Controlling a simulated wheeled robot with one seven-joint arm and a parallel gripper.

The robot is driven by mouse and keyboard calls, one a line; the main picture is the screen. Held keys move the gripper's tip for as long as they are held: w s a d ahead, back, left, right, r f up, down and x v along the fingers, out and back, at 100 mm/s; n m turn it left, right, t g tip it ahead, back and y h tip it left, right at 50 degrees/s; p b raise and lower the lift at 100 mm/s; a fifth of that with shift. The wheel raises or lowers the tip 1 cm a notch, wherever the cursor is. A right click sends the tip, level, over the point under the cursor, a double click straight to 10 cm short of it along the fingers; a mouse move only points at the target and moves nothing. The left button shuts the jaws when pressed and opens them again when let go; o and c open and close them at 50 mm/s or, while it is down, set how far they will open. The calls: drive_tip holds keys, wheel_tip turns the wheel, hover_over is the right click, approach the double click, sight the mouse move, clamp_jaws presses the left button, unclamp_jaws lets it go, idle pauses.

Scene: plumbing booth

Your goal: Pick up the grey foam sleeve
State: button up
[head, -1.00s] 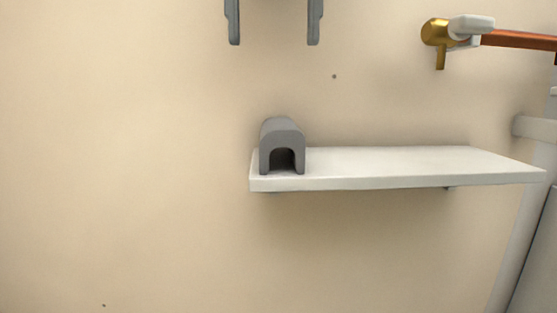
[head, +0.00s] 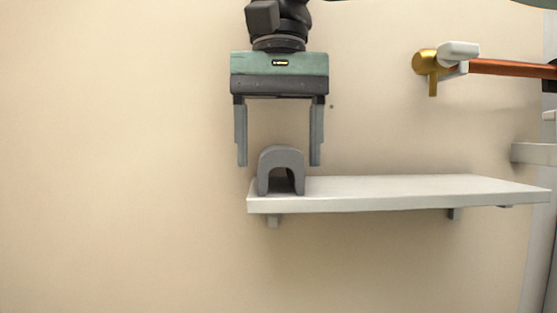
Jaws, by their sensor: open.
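The grey foam sleeve (head: 282,158) stands at the left end of a white wall shelf (head: 400,197). It is arch-shaped, with its dark open channel facing me and its slot down on the shelf. My gripper (head: 279,163) points straight down with its fingers spread wide. In the picture, one fingertip is left of the sleeve and the other is right of it, level with its upper part. The picture does not settle whether the fingers are in front of the sleeve or at its depth. No contact shows.
The shelf is bare to the right of the sleeve. A brass fitting (head: 425,62) with a white handle and a copper pipe (head: 512,69) are on the wall at upper right. A pale pipe (head: 533,154) is at the right edge. The wall at left is clear.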

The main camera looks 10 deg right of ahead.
sight(278, 147)
drive_tip(key=shift+f, duration=0.85)
drive_tip(key=c, duration=1.1)
drive_tip(key=shift+o, duration=0.2)
drive_tip(key=shift+s+a+r, duration=0.1)
drive_tip(key=shift+s+r+b, duration=0.1)
drive_tip(key=shift+r+b, duration=0.1)
drive_tip(key=shift+b, duration=0.3)
wheel_tip(278, 147, up, 7)
drive_tip(key=shift+f, duration=0.1)
drive_tip(key=s+a+b, duration=0.1)
drive_tip(key=s+a, duration=0.1)
drive_tip(key=s, duration=0.7)
drive_tip(key=s+a, duration=0.1)
drive_tip(key=s, duration=0.9)
drive_tip(key=shift+s+a+f+b, duration=0.15)
drive_tip(key=shift+a+f+b, duration=0.05)
drive_tip(key=shift+a+b, duration=0.15)
